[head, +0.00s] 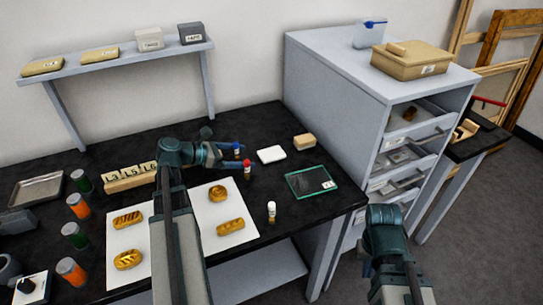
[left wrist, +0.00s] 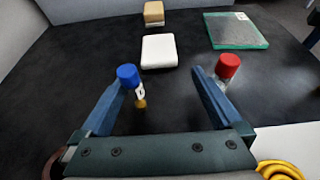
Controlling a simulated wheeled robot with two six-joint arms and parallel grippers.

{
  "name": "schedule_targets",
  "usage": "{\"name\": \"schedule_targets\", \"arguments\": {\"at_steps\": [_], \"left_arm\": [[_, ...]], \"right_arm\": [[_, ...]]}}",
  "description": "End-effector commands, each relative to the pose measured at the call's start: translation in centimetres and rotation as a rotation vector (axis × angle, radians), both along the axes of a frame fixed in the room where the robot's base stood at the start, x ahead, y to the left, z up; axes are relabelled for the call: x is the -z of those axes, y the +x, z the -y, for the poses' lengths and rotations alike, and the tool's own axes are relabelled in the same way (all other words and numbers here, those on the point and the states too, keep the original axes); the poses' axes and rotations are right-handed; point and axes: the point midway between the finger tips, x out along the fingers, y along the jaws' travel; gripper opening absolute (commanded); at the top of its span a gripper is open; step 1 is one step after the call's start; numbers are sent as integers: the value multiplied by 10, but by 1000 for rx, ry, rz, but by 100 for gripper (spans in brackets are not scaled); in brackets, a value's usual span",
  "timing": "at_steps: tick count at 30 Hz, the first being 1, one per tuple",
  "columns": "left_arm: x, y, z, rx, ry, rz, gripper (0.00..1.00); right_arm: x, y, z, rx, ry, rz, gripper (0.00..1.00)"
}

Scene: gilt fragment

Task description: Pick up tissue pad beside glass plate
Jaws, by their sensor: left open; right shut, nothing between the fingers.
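The white tissue pad (head: 271,154) lies on the black table, to the left of the glass plate (head: 311,182) in the head view. In the left wrist view the pad (left wrist: 159,51) lies beyond the fingertips, with the green-edged glass plate (left wrist: 236,30) to its right. My left gripper (head: 241,157) is open and empty, low over the table and short of the pad; it also shows in the left wrist view (left wrist: 164,75). My right gripper (head: 385,215) is at the right, off the table edge; its fingers are hidden.
A blue-capped vial (left wrist: 128,77) and a red-capped vial (left wrist: 227,67) stand close to my left fingers. A tan block (head: 304,141) sits behind the pad. A white-capped vial (head: 271,211) stands nearer the front. A drawer cabinet (head: 340,80) rises at the right.

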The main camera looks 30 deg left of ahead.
Motion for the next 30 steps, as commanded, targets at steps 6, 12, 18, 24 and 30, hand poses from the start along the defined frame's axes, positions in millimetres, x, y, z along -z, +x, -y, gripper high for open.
{"name": "schedule_targets", "arguments": {"at_steps": [6, 12, 18, 24, 30], "left_arm": [[13, 20, 15, 3, 0, 0, 100], [20, 35, 28, 2, 0, 0, 100], [19, 36, 28, 1, 0, 0, 100], [19, 36, 28, 1, 0, 0, 64], [19, 36, 28, 1, 0, 0, 28]], "right_arm": [[13, 0, 0, 0, 0, 0, 0], [20, 0, 0, 0, 0, 0, 0], [19, 0, 0, 0, 0, 0, 0], [19, 0, 0, 0, 0, 0, 0], [19, 0, 0, 0, 0, 0, 0]]}}
